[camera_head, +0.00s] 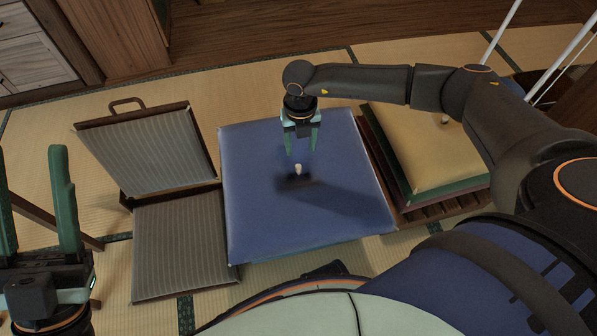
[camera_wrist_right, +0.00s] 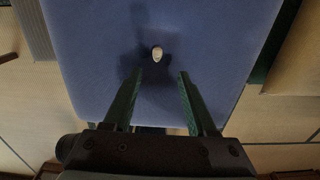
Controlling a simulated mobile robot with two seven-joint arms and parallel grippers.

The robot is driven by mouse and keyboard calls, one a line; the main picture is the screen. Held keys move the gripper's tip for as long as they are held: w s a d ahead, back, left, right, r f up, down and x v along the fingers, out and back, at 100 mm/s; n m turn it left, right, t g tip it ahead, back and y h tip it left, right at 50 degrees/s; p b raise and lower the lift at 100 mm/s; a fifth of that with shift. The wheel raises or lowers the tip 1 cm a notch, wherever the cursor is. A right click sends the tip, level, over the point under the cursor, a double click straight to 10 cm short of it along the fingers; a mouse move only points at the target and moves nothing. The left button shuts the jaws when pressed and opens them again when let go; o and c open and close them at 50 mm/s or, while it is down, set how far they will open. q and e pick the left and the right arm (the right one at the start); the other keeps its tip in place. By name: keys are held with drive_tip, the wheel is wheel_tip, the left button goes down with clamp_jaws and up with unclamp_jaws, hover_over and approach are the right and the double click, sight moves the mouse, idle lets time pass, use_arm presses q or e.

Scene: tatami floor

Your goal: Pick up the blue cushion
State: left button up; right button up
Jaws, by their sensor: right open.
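The blue cushion (camera_head: 330,215) lies flat in the middle of the head view, with a small pale tuft at its centre. A greenish layer shows under its front edge. It also fills most of the right wrist view (camera_wrist_right: 210,40). My right gripper (camera_head: 302,150) points down above the cushion, behind the tuft in the head view. Its green fingers are apart with nothing between them, and the tuft lies just beyond the fingertips in the right wrist view (camera_wrist_right: 160,100). My left gripper (camera_head: 35,195) is at the left edge, its fingers apart and empty.
At right, a yellow cushion (camera_head: 415,145) lies on a green one over a dark slatted wooden base (camera_head: 445,208). Wooden cabinets (camera_head: 35,50) stand at the back left. Tatami floor shows between them.

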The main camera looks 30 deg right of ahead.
drive_tip(key=b, duration=0.1)
hover_over(298, 167)
drive_tip(key=f, duration=0.4)
drive_tip(key=shift+s+d, duration=0.15)
drive_tip(key=shift+d, duration=0.05)
wheel_tip(298, 167, down, 4)
drive_tip(key=b, duration=0.2)
drive_tip(key=shift+a+f+b, duration=0.15)
drive_tip(key=shift+f+b, duration=0.1)
drive_tip(key=shift+b, duration=0.1)
drive_tip(key=shift+f, duration=0.4)
use_arm(q)
drive_tip(key=f, duration=0.4)
drive_tip(key=shift+w+d+f, duration=0.15)
drive_tip(key=shift+d+f, duration=0.05)
drive_tip(key=shift+f, duration=0.15)
use_arm(e)
drive_tip(key=shift+r, duration=0.1)
drive_tip(key=shift+c, duration=0.2)
clamp_jaws()
use_arm(q)
drive_tip(key=shift+n, duration=0.3)
use_arm(e)
drive_tip(key=shift+w, duration=0.2)
